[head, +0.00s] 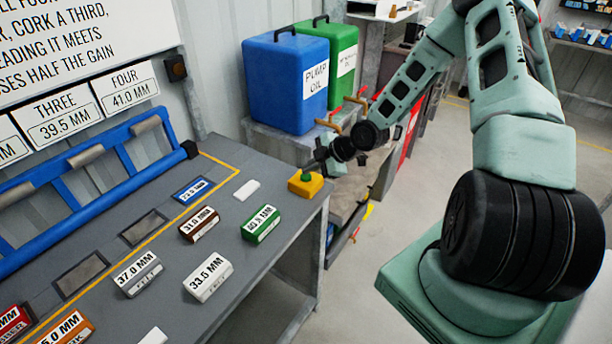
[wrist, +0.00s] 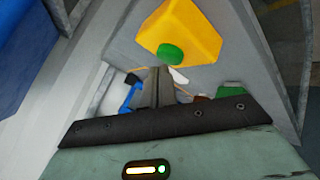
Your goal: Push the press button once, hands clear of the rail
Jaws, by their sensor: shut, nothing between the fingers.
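The press button is a green cap (head: 306,177) on a yellow box (head: 311,188) at the grey bench's far right corner. In the wrist view the green button (wrist: 171,54) and yellow box (wrist: 188,28) lie just beyond my fingertips. My gripper (head: 312,164) is shut and empty. It hangs just above and slightly right of the button in the head view; a small gap appears to separate them, though contact is hard to judge. In the wrist view my gripper (wrist: 155,72) shows its grey fingers together. The blue rail (head: 105,178) runs along the bench's back, away from my gripper.
Labelled blocks lie on the bench, among them a green one (head: 261,224), a brown one (head: 199,224) and white ones (head: 208,279). A blue container (head: 285,82) and a green container (head: 340,58) stand behind my gripper. Open floor lies right of the bench.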

